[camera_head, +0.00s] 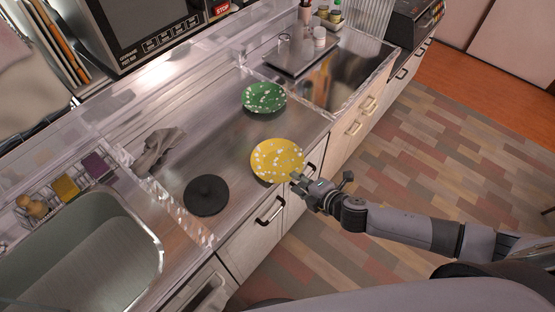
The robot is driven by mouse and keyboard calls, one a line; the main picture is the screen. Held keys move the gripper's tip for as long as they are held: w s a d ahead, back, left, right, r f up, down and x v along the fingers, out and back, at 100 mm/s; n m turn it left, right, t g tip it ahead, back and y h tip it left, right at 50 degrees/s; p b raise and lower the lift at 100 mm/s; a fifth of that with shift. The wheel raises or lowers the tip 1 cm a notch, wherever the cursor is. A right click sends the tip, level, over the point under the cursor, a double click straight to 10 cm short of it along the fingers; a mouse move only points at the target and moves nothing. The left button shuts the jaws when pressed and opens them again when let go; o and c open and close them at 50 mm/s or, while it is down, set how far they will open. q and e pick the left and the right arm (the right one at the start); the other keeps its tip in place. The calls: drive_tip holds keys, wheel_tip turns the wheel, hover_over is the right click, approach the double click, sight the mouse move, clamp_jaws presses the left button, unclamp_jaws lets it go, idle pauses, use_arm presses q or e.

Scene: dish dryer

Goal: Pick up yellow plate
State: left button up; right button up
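The yellow plate (276,160) with white spots lies on the steel counter near its front edge, in the middle of the head view. My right gripper (297,181) is at the plate's lower right rim, with its fingertips close to or touching the rim. Its fingers are small and dark here, so I cannot tell whether they are open or shut on the rim. The plate looks flat on the counter. My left gripper is not in view.
A green spotted plate (264,98) lies behind the yellow one. A black round lid (207,195) and a grey cloth (158,150) lie to the left. A sink (90,262) is at lower left. A tray (301,57) with jars stands at the back right. Cabinet handles (270,211) protrude below the counter edge.

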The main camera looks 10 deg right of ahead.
drive_tip(key=x, duration=0.3)
drive_tip(key=shift+w, duration=0.25)
drive_tip(key=shift+c, duration=0.4)
clamp_jaws()
